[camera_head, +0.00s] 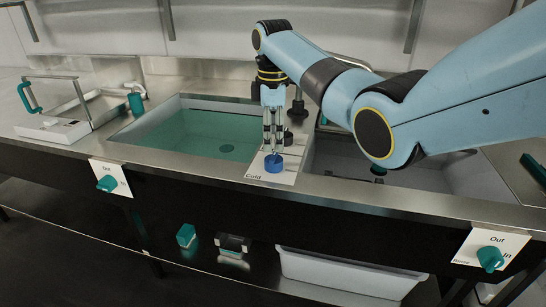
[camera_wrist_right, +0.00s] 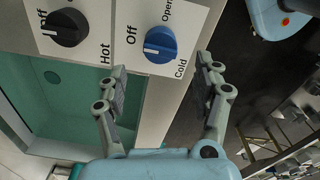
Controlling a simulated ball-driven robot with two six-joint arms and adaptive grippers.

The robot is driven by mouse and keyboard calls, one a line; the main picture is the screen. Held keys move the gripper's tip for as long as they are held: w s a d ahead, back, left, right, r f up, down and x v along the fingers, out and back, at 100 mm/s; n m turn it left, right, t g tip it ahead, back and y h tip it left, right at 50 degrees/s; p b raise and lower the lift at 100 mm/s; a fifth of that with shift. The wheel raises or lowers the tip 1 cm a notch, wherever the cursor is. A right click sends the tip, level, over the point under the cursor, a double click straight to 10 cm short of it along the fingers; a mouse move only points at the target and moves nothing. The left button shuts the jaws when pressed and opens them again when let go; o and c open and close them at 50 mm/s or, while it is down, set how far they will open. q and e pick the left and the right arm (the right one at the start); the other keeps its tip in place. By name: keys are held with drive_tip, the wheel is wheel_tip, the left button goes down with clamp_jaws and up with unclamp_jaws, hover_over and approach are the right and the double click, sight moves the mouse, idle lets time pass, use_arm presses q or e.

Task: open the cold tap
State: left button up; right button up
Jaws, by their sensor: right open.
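The cold tap is a round blue knob (camera_head: 274,163) on a white panel marked "Cold", on the counter strip between two sinks. In the right wrist view the blue knob (camera_wrist_right: 160,44) has a white mark on its left side, toward the "Off" label; "Open" is printed above it. My right gripper (camera_head: 273,148) points down over the knob. Its fingers are apart in the wrist view (camera_wrist_right: 159,68), with the knob ahead between the fingertip lines and nothing held. Whether a fingertip touches the knob is unclear. My left gripper is out of view.
A black hot knob (camera_wrist_right: 65,27) sits beside the cold one. The left sink (camera_head: 170,113) holds greenish water; the right sink is partly hidden by my arm. Teal knobs (camera_head: 107,184) (camera_head: 490,258) are on the front. A white bin (camera_head: 340,275) stands below.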

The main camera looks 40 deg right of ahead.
sight(274, 155)
wheel_tip(274, 155, down, 6)
drive_tip(key=shift+f+b, duration=0.15)
drive_tip(key=shift+b, duration=0.25)
drive_tip(key=c, duration=1.2)
drive_tip(key=shift+r+m+p, duration=0.25)
drive_tip(key=shift+m+p, duration=1.1)
drive_tip(key=shift+m, duration=0.05)
drive_tip(key=m+p, duration=0.2)
drive_tip(key=m, duration=0.2)
drive_tip(key=shift+f+m, duration=0.1)
drive_tip(key=shift+m, duration=0.2)
drive_tip(key=m+p, duration=0.2)
drive_tip(key=m, duration=0.3)
drive_tip(key=shift+w+d, duration=0.1)
drive_tip(key=m, duration=0.5)
drive_tip(key=shift+f+m+p, duration=0.1)
drive_tip(key=shift+m+p, duration=0.2)
drive_tip(key=shift+p, duration=0.1)
